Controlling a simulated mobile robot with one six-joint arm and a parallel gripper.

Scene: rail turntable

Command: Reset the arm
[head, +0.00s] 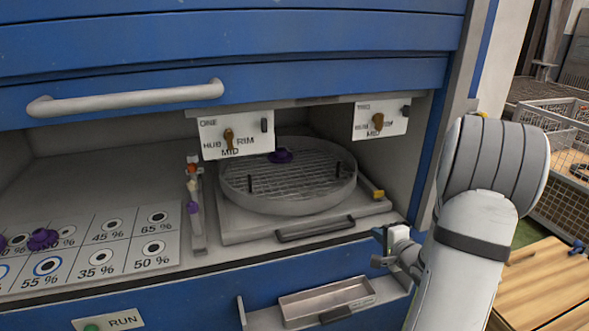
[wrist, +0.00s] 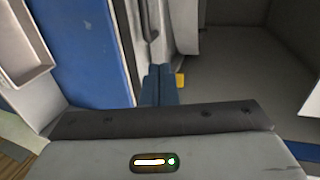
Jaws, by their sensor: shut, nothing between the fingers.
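My arm (head: 472,235) comes up at the right of the head view, bent, in front of the cabinet's right edge. My gripper (head: 383,237) is small there, just right of the turntable tray's front and above the open drawer. In the wrist view my gripper (wrist: 161,80) shows its two blue fingers shut together with nothing between them. A small yellow piece (wrist: 180,80) shows just beyond the fingertips; I cannot tell the gap.
A percentage board (head: 125,262) lies left. An open drawer (head: 325,302) juts out below.

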